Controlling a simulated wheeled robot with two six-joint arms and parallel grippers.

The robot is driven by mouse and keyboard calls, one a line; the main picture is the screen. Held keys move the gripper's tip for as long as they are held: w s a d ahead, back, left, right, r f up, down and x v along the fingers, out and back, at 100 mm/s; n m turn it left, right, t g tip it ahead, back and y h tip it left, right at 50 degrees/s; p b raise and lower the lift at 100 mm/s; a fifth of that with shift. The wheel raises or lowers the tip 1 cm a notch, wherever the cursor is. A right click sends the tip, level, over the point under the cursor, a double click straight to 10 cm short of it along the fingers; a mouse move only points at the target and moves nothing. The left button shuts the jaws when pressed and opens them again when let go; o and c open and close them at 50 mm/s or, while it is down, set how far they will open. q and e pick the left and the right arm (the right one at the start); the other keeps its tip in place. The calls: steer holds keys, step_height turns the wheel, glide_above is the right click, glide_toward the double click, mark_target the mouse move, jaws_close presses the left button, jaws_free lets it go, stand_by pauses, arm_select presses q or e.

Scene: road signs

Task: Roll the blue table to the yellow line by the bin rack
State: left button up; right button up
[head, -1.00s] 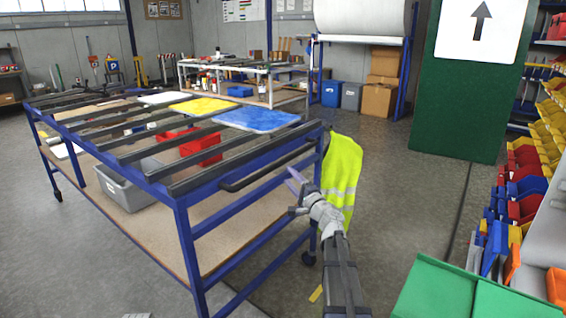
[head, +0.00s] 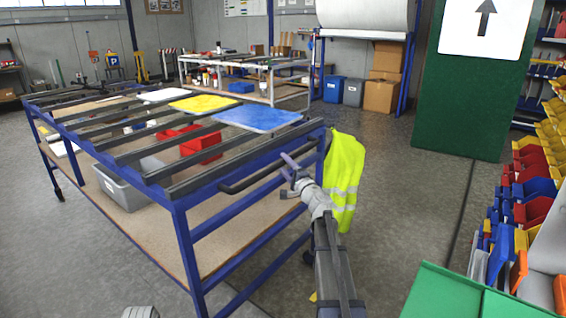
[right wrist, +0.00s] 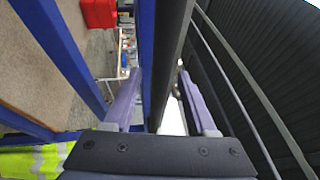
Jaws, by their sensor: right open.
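The blue table (head: 183,240) is a wheeled frame with dark slats on top and a wooden lower shelf. Its dark handle bar (head: 240,183) runs along the near end. My right gripper (head: 288,168) is open at the right part of this bar. In the right wrist view, the dark handle bar (right wrist: 170,50) passes between the two purple fingers, with no clear grip on it. A small yellow floor mark (head: 313,297) shows partly behind my right arm. The bin rack (head: 530,190) stands at the right.
A yellow vest (head: 343,180) hangs at the table's right corner. A grey bin (head: 128,188) and red bins (head: 200,146) sit on the lower shelf. A green board (head: 470,110) stands beyond. Open floor (head: 400,215) lies between table and rack.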

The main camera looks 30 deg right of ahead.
steer(key=shift+w+r, duration=0.15)
steer(key=shift+w, duration=0.5)
jaws_close()
steer(key=shift+s, duration=0.1)
stand_by(0.8)
